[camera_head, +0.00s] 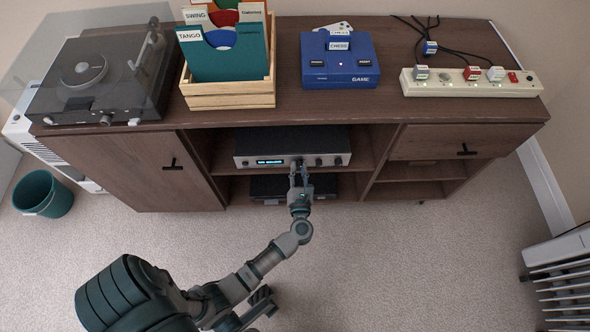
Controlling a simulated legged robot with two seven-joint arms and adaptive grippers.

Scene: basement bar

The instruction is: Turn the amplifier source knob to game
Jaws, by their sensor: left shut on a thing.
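The amplifier (350,146) is a silver-fronted unit on the upper middle shelf of the brown cabinet. Its front has a small lit blue display (270,162) on the left and several dark knobs on the right. My left gripper (298,166) reaches up to the amplifier's front and is shut on a knob there. The gripper covers that knob, and the knob's setting cannot be read. The display text is too small to read. Another knob (319,162) shows just right of the gripper.
A second dark unit (262,188) sits on the shelf below. A green bin (43,193) stands left; a radiator (565,265) stands right.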

